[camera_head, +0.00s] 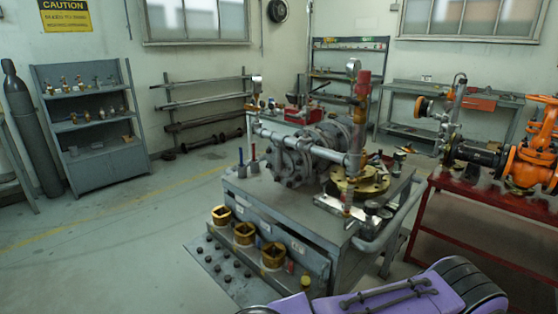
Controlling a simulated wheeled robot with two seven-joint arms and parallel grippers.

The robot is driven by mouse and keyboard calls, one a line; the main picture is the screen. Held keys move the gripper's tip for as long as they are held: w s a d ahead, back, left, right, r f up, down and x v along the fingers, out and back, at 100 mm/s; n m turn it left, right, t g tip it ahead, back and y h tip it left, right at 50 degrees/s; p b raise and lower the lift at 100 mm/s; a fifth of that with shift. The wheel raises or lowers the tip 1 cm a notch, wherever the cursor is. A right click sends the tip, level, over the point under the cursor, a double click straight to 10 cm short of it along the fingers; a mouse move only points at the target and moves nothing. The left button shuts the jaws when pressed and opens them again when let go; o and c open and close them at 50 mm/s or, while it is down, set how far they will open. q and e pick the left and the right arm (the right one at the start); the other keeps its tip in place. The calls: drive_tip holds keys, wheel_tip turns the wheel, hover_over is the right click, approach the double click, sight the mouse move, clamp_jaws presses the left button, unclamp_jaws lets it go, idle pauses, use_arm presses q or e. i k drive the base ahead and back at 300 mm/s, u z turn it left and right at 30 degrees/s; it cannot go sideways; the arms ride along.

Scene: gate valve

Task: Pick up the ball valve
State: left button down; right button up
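I cannot tell for certain which part is the ball valve. A large grey valve-and-pipe assembly (305,155) sits on the grey workbench cart (290,205) in the middle. Small brass-coloured fittings (78,85) stand on the left shelf, too small to identify. A purple and black arm part, seemingly mine, crosses the lower right. Neither gripper's fingertips show.
A red stand (480,208) with orange valves (530,150) stands at the right. Gold square-topped pieces (244,233) line the cart's front. A grey shelf (90,115) and a gas cylinder (28,130) are at the left. The floor left of the cart is clear.

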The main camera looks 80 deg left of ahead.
sight(364, 158)
drive_tip(key=u, duration=2.3)
